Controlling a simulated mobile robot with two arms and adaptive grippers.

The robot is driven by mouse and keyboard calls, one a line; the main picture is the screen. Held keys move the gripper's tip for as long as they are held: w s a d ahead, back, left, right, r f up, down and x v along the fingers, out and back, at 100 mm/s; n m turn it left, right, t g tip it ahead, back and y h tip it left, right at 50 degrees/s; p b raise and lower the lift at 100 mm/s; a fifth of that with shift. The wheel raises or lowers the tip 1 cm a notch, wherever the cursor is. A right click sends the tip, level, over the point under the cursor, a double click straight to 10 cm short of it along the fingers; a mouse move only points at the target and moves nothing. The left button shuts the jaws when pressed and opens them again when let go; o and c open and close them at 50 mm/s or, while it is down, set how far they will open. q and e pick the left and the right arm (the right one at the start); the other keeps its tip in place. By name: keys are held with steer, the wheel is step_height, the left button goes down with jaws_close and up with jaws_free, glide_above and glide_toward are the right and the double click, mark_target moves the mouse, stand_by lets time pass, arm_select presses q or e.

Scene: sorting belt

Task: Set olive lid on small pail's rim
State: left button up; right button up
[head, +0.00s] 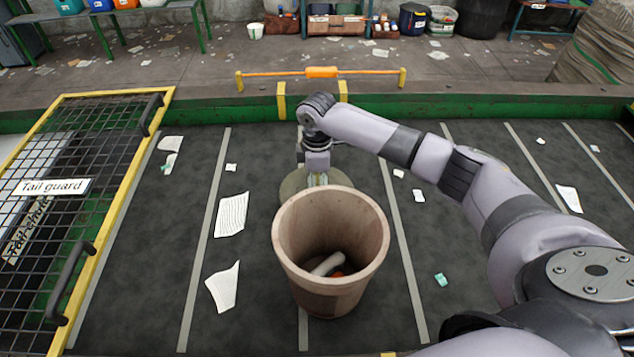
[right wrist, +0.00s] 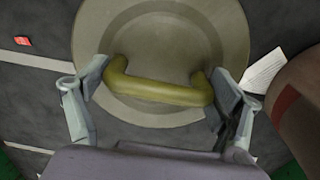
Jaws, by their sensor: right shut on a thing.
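The olive lid (head: 292,186) is a round grey-olive disc behind the small pail, partly hidden by the pail's rim. In the right wrist view the lid (right wrist: 160,40) shows its raised rings and a yellow-olive bar handle (right wrist: 160,92). My right gripper (head: 317,179) is shut on this handle, with one finger at each end of it. I cannot tell whether the lid touches the belt. The small pail (head: 331,291) is pinkish-brown, upright and open on the belt, with a pale piece and something orange inside. Its side shows at the right of the wrist view (right wrist: 304,115). My left gripper is not in view.
The dark belt (head: 110,270) carries scattered paper scraps (head: 231,214) and a small teal piece (head: 441,280). A yellow-framed mesh tail guard (head: 105,215) stands at the left. A green rail (head: 480,107) and orange bar (head: 321,72) lie beyond. The belt left of the pail has free room.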

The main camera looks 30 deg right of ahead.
steer(key=shift+f, duration=0.1)
steer(key=o, duration=0.8)
steer(key=shift+o, duration=1)
